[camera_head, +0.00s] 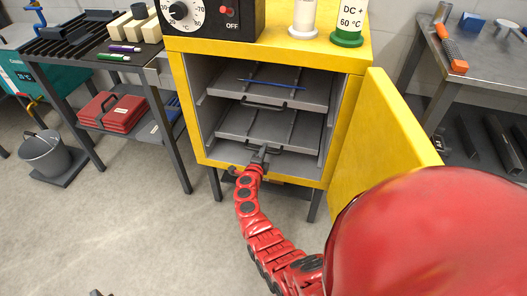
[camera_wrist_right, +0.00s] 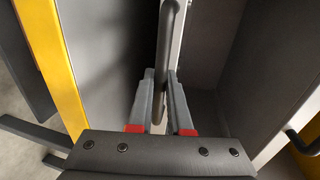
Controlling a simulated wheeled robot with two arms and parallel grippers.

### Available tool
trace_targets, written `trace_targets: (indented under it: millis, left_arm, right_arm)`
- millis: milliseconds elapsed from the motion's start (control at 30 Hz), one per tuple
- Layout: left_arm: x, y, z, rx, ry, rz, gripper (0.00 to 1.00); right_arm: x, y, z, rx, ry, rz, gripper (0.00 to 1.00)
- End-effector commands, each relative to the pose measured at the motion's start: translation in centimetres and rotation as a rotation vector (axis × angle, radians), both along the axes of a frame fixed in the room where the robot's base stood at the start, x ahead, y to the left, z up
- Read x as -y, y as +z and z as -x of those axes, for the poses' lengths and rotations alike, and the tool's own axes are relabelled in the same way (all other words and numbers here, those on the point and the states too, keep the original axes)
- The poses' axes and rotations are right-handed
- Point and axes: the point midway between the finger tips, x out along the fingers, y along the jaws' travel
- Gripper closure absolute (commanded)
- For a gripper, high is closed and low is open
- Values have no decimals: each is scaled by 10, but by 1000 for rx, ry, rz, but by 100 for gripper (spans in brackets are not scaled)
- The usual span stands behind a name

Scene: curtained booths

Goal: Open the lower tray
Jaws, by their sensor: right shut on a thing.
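The yellow cabinet (camera_head: 270,48) stands open, with two grey trays on runners inside. The lower tray (camera_head: 238,124) has a dark bar handle (camera_head: 291,150) along its front edge. My right gripper (camera_head: 262,152) reaches up to this handle and is shut on it. In the right wrist view, the right gripper's fingers (camera_wrist_right: 158,98) are on either side of the handle bar (camera_wrist_right: 167,45). The upper tray (camera_head: 222,90) holds a thin blue rod (camera_head: 272,84) and has its own handle. My left gripper cannot be made out.
The yellow door (camera_head: 375,135) is swung open to the right. A bench with red cases (camera_head: 112,112) stands left, and a bucket (camera_head: 44,150) beyond it. A metal table (camera_head: 485,60) stands right. The floor (camera_head: 150,230) before the cabinet's left side is clear.

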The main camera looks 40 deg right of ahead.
Motion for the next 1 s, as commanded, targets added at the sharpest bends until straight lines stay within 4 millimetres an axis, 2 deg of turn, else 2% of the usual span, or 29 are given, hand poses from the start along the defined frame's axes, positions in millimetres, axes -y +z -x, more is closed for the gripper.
trace_targets:
  millis: [767,867,1000]
  left_arm:
    - [0,1,0,0,0,0,50]
    - [0,5,0,0,0,0,50]
    - [0,15,0,0,0,0,50]
  right_arm:
    - [-1,0,1,0,1,-1,100]
    - [-7,0,5,-1,2,-3,100]
    - [-24,1,20,-4,4,-4,100]
